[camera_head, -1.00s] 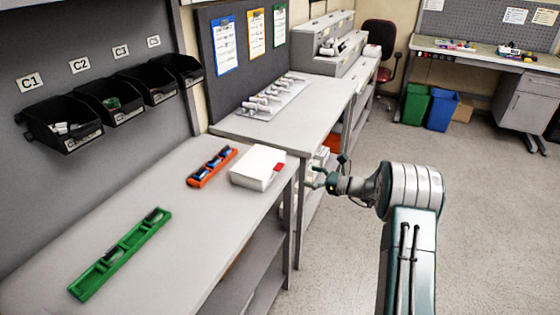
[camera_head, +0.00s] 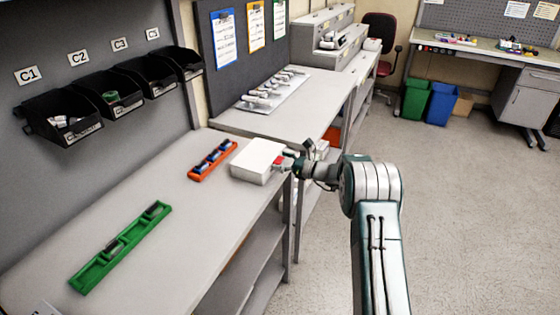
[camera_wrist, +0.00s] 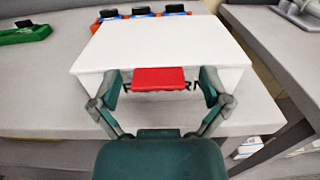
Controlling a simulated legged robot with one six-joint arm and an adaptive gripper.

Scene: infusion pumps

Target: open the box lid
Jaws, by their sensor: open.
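The white box (camera_head: 257,158) sits near the right edge of the near table with its lid closed. It fills the middle of the wrist view (camera_wrist: 165,45), where dark lettering shows partly on its front face. A red tab (camera_wrist: 158,79) is at the lid's front edge. My gripper (camera_head: 288,164) is at the box's right side in the head view. In the wrist view my gripper (camera_wrist: 160,90) is open, with one finger on each side of the red tab. I cannot tell whether the fingers touch the tab.
An orange tray (camera_head: 212,160) with blue items lies just behind the box. A long green tray (camera_head: 120,247) lies on the same table (camera_head: 165,205). Black bins (camera_head: 62,117) hang on the wall at the left. Open floor (camera_head: 465,200) lies to the right.

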